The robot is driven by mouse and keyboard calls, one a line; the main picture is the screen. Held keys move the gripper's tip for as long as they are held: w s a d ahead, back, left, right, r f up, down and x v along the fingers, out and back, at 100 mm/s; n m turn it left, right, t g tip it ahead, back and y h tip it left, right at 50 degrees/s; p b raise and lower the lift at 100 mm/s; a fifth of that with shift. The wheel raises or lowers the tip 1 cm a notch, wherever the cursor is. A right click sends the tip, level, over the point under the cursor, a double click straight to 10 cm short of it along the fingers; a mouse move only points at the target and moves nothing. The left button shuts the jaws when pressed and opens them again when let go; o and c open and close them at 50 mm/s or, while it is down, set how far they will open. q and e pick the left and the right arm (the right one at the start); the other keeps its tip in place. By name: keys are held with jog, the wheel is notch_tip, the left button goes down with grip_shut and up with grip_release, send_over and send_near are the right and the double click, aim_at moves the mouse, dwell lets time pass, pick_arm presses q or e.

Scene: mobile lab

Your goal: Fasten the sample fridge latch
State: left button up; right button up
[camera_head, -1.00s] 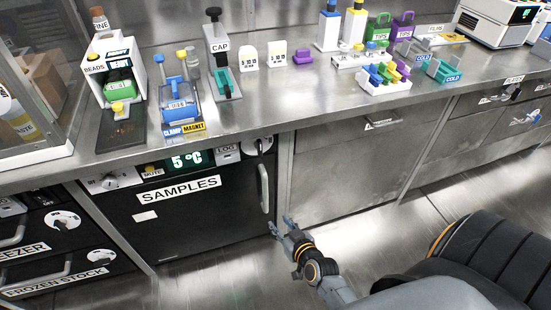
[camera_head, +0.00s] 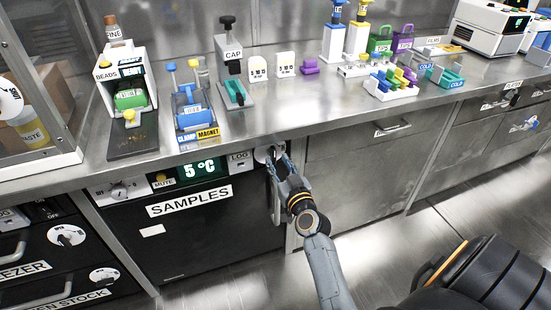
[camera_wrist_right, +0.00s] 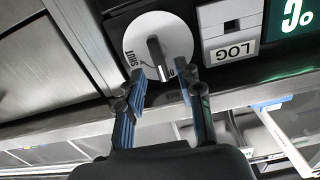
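The sample fridge (camera_head: 200,232) is a black-fronted unit under the bench with a SAMPLES label and a green 5 °C display. Its latch is a white round dial (camera_head: 263,154) with a dark bar handle at the top right of the front. In the right wrist view the dial (camera_wrist_right: 135,35) shows the word SHUT, and the dark handle (camera_wrist_right: 155,52) points away from that word, near another partly hidden mark. My right gripper (camera_wrist_right: 163,76) is open, its blue-grey fingers apart on either side of the handle's end. In the head view it (camera_head: 277,161) covers part of the dial. My left gripper is out of view.
The fridge's vertical door handle (camera_head: 275,203) is just below the gripper, partly hidden by my arm. A LOG panel (camera_head: 239,160) sits left of the dial. The bench edge overhangs above. A steel drawer front (camera_head: 365,175) is to the right.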

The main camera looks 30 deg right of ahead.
aim_at(274, 156)
jog(key=shift+x, duration=1.2)
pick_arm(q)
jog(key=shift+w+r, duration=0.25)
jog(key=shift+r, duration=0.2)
pick_arm(e)
jog(key=shift+w, duration=0.35)
jog(key=shift+c, duration=0.2)
grip_shut()
